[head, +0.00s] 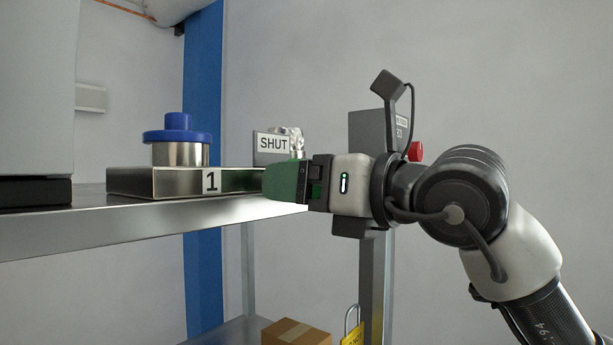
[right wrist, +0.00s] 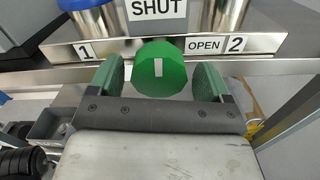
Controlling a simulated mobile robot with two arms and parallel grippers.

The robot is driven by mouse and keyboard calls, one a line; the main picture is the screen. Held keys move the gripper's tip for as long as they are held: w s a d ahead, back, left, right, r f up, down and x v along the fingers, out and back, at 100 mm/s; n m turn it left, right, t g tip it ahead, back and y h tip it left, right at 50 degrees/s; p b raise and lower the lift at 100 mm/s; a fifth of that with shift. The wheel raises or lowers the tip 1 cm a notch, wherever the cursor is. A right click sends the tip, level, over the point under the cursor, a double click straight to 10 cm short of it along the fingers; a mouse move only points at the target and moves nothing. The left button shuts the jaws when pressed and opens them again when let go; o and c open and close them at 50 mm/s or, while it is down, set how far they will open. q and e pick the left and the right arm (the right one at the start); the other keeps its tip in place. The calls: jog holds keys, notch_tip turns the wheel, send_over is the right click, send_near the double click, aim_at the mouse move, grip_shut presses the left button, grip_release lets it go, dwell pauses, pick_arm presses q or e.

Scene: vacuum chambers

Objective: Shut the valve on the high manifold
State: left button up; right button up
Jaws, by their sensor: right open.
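The manifold (head: 135,183) is a low metal block on the shelf, marked 1 at its left end. In the right wrist view its front face (right wrist: 120,47) carries 1, OPEN and 2, with a SHUT plate (right wrist: 157,9) above the middle. A green knob (right wrist: 161,70) with a white, roughly upright mark sits at the middle of the front. My right gripper (head: 268,183) is open, its green fingers on either side of the knob with small gaps seen in the right wrist view. The knob is hidden in the head view. My left gripper is out of view.
A steel cylinder with a blue top (head: 179,152) stands on the manifold. The shelf (head: 90,225) edge runs just below it. A grey box with a red button (head: 415,151) is behind my right arm. A cardboard box (head: 296,332) and a yellow padlock (head: 352,338) are below.

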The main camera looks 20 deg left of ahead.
jog(key=shift+c, duration=0.3)
jog(key=shift+s, duration=0.1)
jog(key=c, duration=0.8)
jog(key=shift+f+n+b, duration=0.15)
jog(key=shift+n+b, duration=0.85)
jog(key=shift+b, duration=0.15)
jog(key=n+b, duration=0.1)
jog(key=n, duration=0.1)
jog(key=shift+n+b, duration=0.3)
jog(key=shift+b, duration=0.1)
jog(key=shift+c, duration=0.3)
jog(key=n, duration=0.1)
jog(key=n+b, duration=0.1)
jog(key=n, duration=0.1)
jog(key=shift+w, duration=0.25)
jog(key=shift+d+r+n+b, duration=0.1)
jog(key=shift+r+n+b, duration=0.1)
jog(key=shift+n, duration=0.6)
jog(key=shift+r+n+b, duration=0.1)
jog(key=shift+n+b, duration=0.1)
jog(key=shift+n, duration=0.6)
jog(key=o, duration=0.9)
